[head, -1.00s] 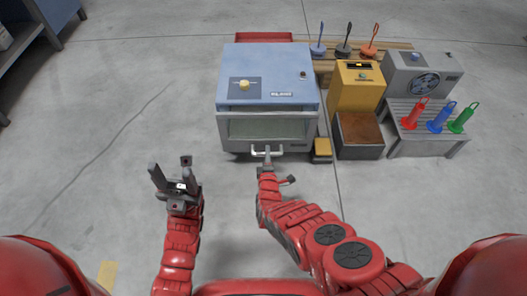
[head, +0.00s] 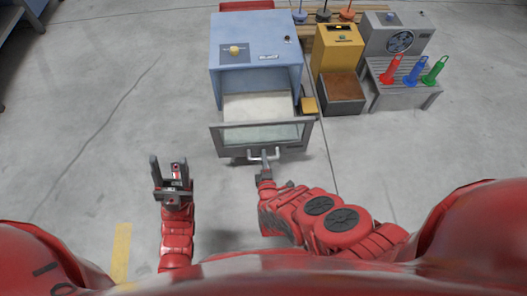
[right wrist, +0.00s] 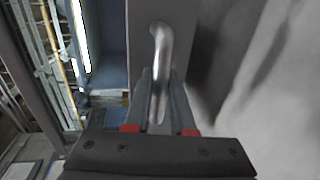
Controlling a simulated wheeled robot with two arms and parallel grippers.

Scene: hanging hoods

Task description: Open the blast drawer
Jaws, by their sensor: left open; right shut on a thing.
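The blast drawer (head: 262,137) has a grey frame and a glass front, and it stands pulled out of the blue cabinet (head: 256,47). Its pale interior (head: 258,105) shows behind the front. My right gripper (head: 264,164) is shut on the drawer's metal handle (head: 276,153) at the front's lower middle. In the right wrist view the fingers (right wrist: 158,100) close around the silver handle bar (right wrist: 160,45). My left gripper (head: 168,172) is open and empty, in front of the drawer and to its left, apart from it.
A yellow machine (head: 338,47), a brown-topped box (head: 341,92) and a small yellow block (head: 309,105) stand right of the cabinet. A grey bench (head: 405,95) carries red, blue and green cones.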

